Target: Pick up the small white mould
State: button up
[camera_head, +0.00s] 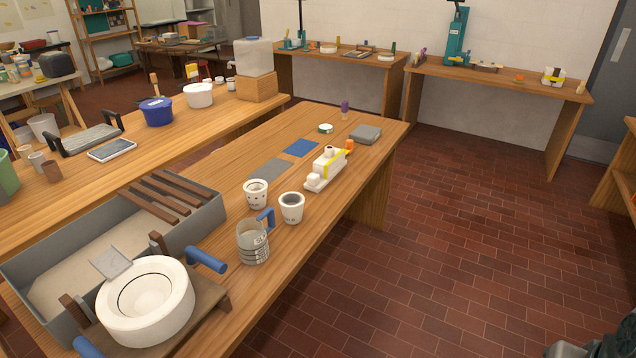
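A small white block-like piece with a yellow band (320,174) lies on the near wooden table, towards its right edge; it looks like a mould. Another small white piece with a yellow band (552,77) stands on the far right table. I cannot tell for sure which is the small white mould. A large round white mould-like form (146,301) sits on the wheel at the near left. My gripper is not in view; only a bit of what may be my own body shows at the bottom right corner.
Near the closer white piece stand two speckled cups (291,208), a glass measuring jug (252,243), an orange item (349,146) and a grey block (366,134). A blue mat (301,148) lies behind. The brick floor (460,235) to the right is clear.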

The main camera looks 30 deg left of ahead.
aim_at(292, 209)
jog(key=u, duration=0.7)
jog(key=i, duration=0.9)
jog(key=u, duration=1.4)
jog(key=i, duration=0.45)
jog(key=u, duration=0.3)
